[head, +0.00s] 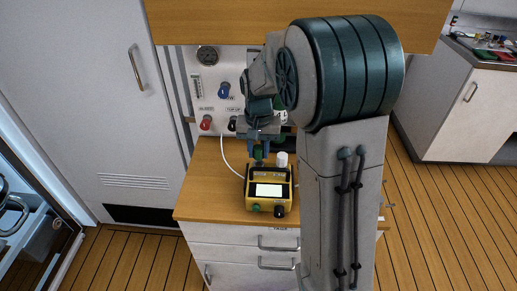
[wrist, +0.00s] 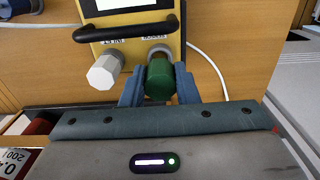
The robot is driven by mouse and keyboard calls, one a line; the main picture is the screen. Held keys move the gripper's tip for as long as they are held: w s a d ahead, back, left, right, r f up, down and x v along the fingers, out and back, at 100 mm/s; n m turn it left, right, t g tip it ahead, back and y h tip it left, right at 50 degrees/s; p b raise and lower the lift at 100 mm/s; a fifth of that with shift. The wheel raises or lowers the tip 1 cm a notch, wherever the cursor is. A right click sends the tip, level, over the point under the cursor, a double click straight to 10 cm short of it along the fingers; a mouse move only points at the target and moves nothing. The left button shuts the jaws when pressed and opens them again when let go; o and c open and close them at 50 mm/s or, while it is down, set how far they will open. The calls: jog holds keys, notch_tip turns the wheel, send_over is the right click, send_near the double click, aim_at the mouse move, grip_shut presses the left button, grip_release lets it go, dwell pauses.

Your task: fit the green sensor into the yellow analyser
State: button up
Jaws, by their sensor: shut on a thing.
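The yellow analyser (head: 247,190) stands on the wooden cabinet top, its pale screen facing up. In the wrist view the analyser (wrist: 138,22) shows at the top, with a black handle bar. My gripper (wrist: 160,88) is shut on the green sensor (wrist: 160,80), with a blue finger on each side. In the head view my gripper (head: 259,152) is at the analyser's back edge, beside the white cap (head: 282,158). A grey round port (wrist: 160,50) shows just behind the sensor, in line with it. I cannot tell whether the sensor touches or enters the port.
The white cap (wrist: 104,72) is close beside the sensor. A white cable (head: 229,160) runs down to the cabinet top (head: 205,185). A wall panel with a gauge (head: 207,55) and knobs stands behind. My arm hides the cabinet's right side.

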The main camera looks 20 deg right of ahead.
aim_at(259, 149)
jog(key=shift+f+b, duration=0.8)
jog(key=shift+f, duration=0.4)
jog(key=o, duration=1)
notch_tip(259, 149, up, 7)
jog(key=shift+r, duration=0.25)
jog(key=shift+s, duration=0.1)
